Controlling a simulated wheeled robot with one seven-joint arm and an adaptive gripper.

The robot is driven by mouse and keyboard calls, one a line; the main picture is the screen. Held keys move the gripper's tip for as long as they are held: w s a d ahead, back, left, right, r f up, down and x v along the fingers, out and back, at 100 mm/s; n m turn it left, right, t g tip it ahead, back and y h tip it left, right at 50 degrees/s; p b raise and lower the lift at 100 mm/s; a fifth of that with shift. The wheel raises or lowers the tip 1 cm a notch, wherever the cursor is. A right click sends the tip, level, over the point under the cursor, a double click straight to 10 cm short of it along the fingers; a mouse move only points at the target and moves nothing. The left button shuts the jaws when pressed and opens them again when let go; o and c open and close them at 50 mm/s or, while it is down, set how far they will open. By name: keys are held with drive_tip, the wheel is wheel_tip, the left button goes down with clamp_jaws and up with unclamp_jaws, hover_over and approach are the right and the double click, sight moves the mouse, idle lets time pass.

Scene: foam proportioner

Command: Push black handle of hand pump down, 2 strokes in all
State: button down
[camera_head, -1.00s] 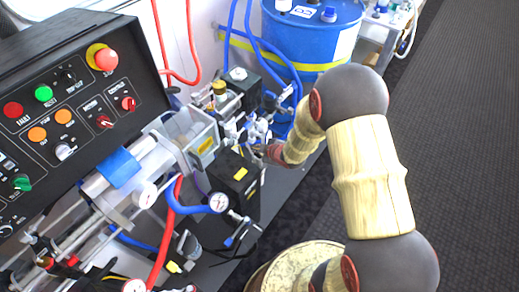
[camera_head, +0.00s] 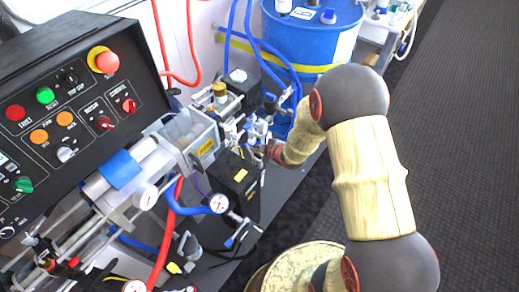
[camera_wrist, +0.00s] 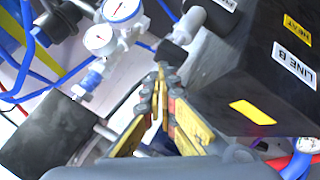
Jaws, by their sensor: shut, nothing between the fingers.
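My gripper (camera_wrist: 160,75) is shut and empty, its yellow and grey fingers together in the wrist view. In the head view my gripper (camera_head: 262,151) is at the machine's fittings, beside the black box with a yellow label, and is small and partly hidden. A short black piece (camera_wrist: 172,54), which looks like the hand pump's black handle, lies just beyond the fingertips, near a grey cylinder. The fingertips appear close to it; I cannot tell whether they touch. I cannot make out the handle clearly in the head view.
A black box (camera_wrist: 250,75) labelled LINE B stands close on the right of the fingers. Gauges (camera_wrist: 122,10) and blue hoses are at upper left, a dark block (camera_wrist: 45,135) at lower left. A blue drum (camera_head: 310,40) stands behind. The floor right of my arm is clear.

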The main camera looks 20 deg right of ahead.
drive_tip(key=shift+r+p, duration=1.05)
drive_tip(key=shift+r, duration=0.45)
wheel_tip(320, 180, up, 5)
drive_tip(key=p, duration=0.4)
drive_tip(key=shift+a, duration=0.1)
idle(1.2)
